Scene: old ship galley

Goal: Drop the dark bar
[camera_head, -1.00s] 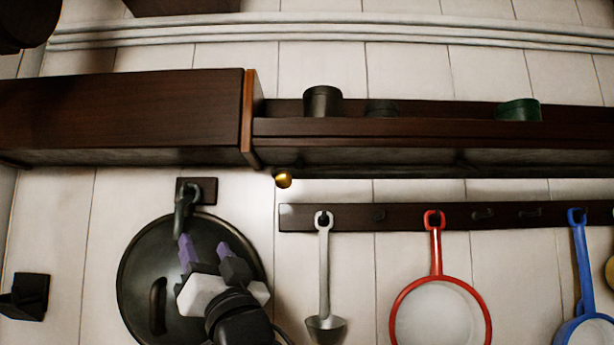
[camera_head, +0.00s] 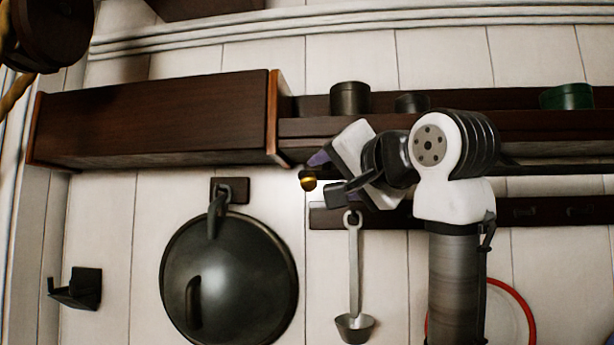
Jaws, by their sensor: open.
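A dark bar (camera_head: 540,170) runs along under the shelf's front. A brass knob (camera_head: 308,181) sits near its left end; whether the two are joined is hard to see. My gripper (camera_head: 323,177) is open and empty, fingers pointing left, one above and one below the knob's height. It appears just right of the knob; I cannot tell whether it touches it. My gripper and arm hide the middle of the bar and part of the shelf.
The dark shelf (camera_head: 308,128) holds small pots, including a black one (camera_head: 350,98) and a green one (camera_head: 567,96). A closed cabinet (camera_head: 150,118) adjoins it. Below hang a large lid (camera_head: 228,280), a ladle (camera_head: 353,270) and a red-rimmed pan (camera_head: 525,310), partly hidden by my arm.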

